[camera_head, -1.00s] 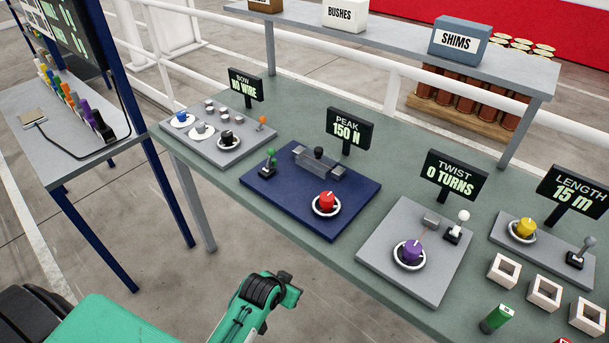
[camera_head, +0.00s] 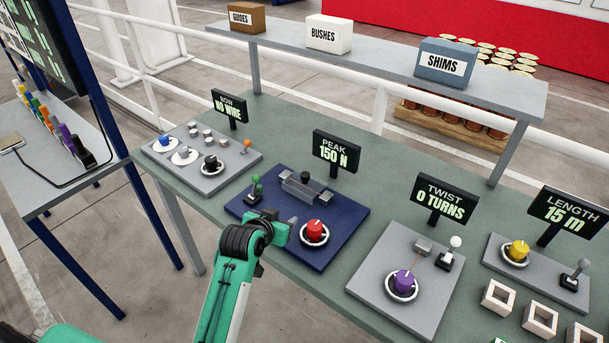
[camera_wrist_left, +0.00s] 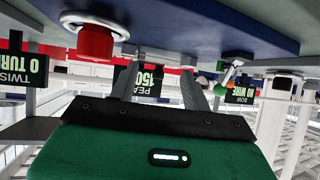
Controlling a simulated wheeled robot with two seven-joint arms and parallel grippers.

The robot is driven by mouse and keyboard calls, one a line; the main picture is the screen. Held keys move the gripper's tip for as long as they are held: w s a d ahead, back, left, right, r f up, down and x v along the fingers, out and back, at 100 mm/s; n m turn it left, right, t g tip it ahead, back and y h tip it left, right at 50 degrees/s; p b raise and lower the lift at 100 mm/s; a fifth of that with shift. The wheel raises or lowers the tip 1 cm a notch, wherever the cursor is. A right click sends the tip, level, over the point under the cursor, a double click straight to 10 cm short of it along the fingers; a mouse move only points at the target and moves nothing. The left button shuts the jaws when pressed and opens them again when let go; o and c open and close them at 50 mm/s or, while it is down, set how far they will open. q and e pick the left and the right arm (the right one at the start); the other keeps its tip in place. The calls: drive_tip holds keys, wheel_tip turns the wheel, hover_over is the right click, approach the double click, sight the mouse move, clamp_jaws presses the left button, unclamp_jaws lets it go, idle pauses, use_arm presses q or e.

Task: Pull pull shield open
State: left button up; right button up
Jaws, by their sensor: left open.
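The pull shield (camera_head: 304,186) is a clear grey cover with a black knob on top, on the blue PEAK panel (camera_head: 338,200) in the head view. It lies across the panel between grey end blocks. My left gripper (camera_head: 290,224) is at the panel's front edge, left of the red dial (camera_head: 314,232) and in front of the shield, apart from it. The left wrist view is upside down and shows the open, empty fingers (camera_wrist_left: 162,82), with the red dial (camera_wrist_left: 97,42) to their left. I cannot make out the shield there. My right gripper is out of view.
A green-topped lever (camera_head: 256,188) stands left of the shield. The PEAK sign (camera_head: 336,152) reads 150 N behind it. The BOW panel (camera_head: 205,160) lies to the left and the TWIST panel (camera_head: 380,285) to the right. A shelf with boxes (camera_head: 330,33) runs behind.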

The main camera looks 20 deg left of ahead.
use_arm(q)
drive_tip(key=t, duration=0.2)
approach(303, 177)
drive_tip(key=p+x, duration=0.2)
drive_tip(key=x, duration=0.8)
drive_tip(key=shift+w+p, duration=0.15)
drive_tip(key=shift+p, duration=0.15)
drive_tip(key=shift+w+d+f, duration=0.1)
drive_tip(key=shift+w+f, duration=0.15)
drive_tip(key=shift+w, duration=0.35)
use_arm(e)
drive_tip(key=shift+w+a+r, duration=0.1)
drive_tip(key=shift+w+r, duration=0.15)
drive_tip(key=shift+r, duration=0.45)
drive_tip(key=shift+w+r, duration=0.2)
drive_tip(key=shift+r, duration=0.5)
